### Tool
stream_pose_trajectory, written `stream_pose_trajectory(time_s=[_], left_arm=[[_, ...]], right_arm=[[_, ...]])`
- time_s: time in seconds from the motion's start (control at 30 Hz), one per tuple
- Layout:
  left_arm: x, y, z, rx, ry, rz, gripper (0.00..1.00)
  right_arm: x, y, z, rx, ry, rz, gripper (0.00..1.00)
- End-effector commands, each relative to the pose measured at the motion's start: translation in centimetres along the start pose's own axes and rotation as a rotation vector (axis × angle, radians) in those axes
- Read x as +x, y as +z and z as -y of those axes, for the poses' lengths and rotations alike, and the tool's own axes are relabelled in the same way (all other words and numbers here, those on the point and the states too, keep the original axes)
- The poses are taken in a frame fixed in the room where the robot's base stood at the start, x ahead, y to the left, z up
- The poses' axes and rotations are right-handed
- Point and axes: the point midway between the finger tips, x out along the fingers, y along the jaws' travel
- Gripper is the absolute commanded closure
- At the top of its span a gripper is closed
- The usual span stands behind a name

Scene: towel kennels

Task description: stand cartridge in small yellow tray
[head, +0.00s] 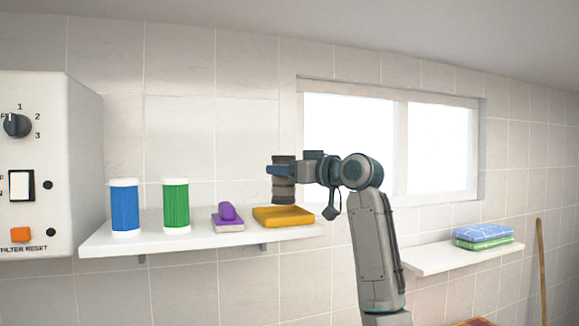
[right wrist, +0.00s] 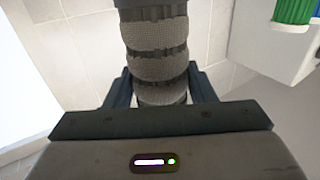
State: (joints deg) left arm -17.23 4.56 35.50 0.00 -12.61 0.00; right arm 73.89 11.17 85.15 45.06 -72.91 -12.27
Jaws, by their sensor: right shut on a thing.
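The small yellow tray (head: 284,216) sits on the white shelf at its right end. A dark grey ribbed cartridge (head: 284,190) is upright just above the tray, held by my right gripper (head: 283,171). I cannot tell for sure whether its bottom touches the tray. In the right wrist view the grey ribbed cartridge (right wrist: 160,60) stands between the jaws of the right gripper (right wrist: 160,90), which is shut on it. A blue cartridge (head: 125,207) and a green cartridge (head: 176,206) stand on the shelf at left. My left gripper is not in view.
A purple-handled brush (head: 227,220) lies on the white shelf (head: 200,242), left of the tray. A filter box (head: 70,150) hangs at far left. Folded towels (head: 483,236) lie on a lower right shelf (head: 440,262). A window (head: 440,140) is behind my right arm.

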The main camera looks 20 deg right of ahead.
Motion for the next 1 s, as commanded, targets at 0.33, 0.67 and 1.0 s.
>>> stream_pose_trajectory(time_s=[0.33, 0.67, 1.0], left_arm=[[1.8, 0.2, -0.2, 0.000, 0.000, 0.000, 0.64], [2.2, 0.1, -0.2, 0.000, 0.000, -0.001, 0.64], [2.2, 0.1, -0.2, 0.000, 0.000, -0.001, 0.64]], right_arm=[[0.0, 2.9, 0.0, -0.001, 0.000, 0.001, 0.75], [0.0, 3.7, 0.0, -0.001, -0.001, 0.000, 0.75], [0.0, 3.7, 0.0, -0.001, 0.000, 0.000, 0.33]])
